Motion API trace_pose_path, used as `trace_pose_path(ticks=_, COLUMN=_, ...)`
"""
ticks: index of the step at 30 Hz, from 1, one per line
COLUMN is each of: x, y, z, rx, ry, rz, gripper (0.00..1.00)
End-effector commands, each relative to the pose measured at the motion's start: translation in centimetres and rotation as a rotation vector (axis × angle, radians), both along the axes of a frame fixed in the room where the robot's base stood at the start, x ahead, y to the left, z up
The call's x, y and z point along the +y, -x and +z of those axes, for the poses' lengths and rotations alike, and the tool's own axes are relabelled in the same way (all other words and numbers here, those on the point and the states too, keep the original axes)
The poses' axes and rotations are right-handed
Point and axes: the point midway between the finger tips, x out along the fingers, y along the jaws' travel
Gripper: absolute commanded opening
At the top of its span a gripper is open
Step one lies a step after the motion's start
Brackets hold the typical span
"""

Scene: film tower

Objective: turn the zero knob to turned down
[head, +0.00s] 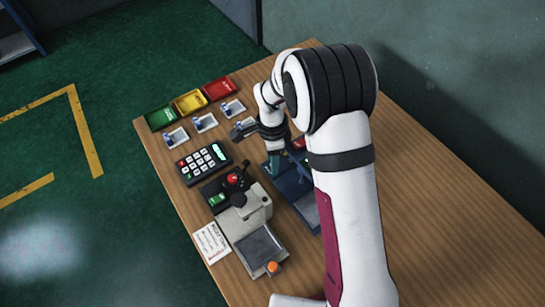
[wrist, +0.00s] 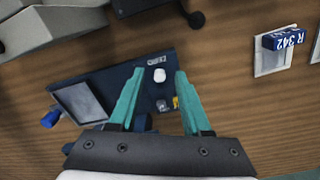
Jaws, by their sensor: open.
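A dark blue device (head: 290,190) stands on the table, partly hidden behind my arm; it also shows in the wrist view (wrist: 110,82) with a grey plate (wrist: 82,104). A white round knob-like part (wrist: 159,75) sits on its top beside a small pale label (wrist: 157,62) too small to read surely. A blue knob (wrist: 50,119) sticks out at the device's left end. I cannot tell for sure which part is the zero knob. My gripper (wrist: 159,73) is open above the device, with the white part between its teal fingertips in the picture. It seems to hold nothing.
A grey machine (head: 254,205) with an orange knob (head: 272,267) stands left of the device. A keypad (head: 203,161), a card (head: 211,242), small white trays with blue items, and green, yellow and red bins (head: 190,102) lie nearby. The table's right side is clear.

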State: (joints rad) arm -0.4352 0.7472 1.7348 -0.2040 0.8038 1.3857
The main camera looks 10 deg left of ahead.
Motion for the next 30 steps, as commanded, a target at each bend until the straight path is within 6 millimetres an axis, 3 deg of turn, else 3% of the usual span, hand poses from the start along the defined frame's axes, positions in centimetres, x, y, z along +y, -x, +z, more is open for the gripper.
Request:
trace_pose_path(ticks=5, x=0.00, y=0.00, z=0.01, rx=0.000, ry=0.000, rz=0.000, gripper=0.48)
trace_pose_path(ticks=13, x=0.00, y=0.00, z=0.05, rx=0.000, ry=0.000, rz=0.001, gripper=0.00)
trace_pose_path(ticks=30, x=-0.01, y=0.00, z=0.07, rx=0.000, ry=0.002, rz=0.079, gripper=0.00)
